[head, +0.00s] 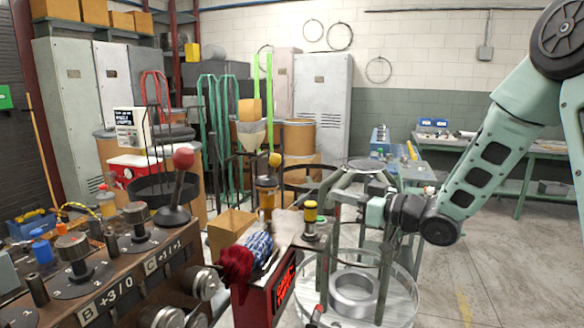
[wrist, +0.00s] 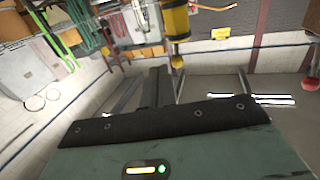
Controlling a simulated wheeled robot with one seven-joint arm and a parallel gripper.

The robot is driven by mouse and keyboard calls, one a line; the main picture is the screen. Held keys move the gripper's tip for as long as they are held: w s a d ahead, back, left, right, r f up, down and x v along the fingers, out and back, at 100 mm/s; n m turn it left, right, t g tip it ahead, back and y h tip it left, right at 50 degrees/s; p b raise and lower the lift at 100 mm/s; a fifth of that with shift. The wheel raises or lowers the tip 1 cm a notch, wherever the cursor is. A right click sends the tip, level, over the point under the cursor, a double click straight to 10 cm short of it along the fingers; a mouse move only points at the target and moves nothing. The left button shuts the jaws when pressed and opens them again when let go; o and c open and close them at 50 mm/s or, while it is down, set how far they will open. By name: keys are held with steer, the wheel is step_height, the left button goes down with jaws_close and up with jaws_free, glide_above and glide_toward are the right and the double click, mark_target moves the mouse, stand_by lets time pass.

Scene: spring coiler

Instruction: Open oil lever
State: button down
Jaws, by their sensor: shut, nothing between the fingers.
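A small oiler with a yellow cap and dark band (head: 311,210) stands at the machine's right end in the head view. A yellow cylinder with a small yellow knob (wrist: 175,25) shows at the top of the wrist view, beyond my fingers. I cannot tell for sure whether it is the same part, or which piece is the oil lever. My gripper (wrist: 155,80) is shut and empty, with its fingers together and apparently apart from the yellow part. In the head view my arm reaches in from the right, and the fingertips are hard to make out among the frame bars.
A red-knobbed lever (head: 183,158) stands on the control panel (head: 120,285) at left. An amber cup (head: 266,196) with a yellow knob is behind the oiler. A clear round guard (head: 400,300) surrounds a metal ring (head: 354,293) below my arm. The floor at right is open.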

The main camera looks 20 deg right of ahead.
steer(key=r+y, duration=0.1)
steer(key=s+r+n+y, duration=0.1)
steer(key=y, duration=0.1)
steer(key=shift+s+r, duration=0.15)
steer(key=shift+r, duration=0.2)
steer(key=p, duration=0.5)
glide_toward(281, 161)
steer(key=f+x, duration=0.1)
steer(key=x, duration=0.5)
steer(key=shift+w+a+r, duration=0.3)
steer(key=shift+w, duration=0.05)
steer(key=shift+r, duration=0.2)
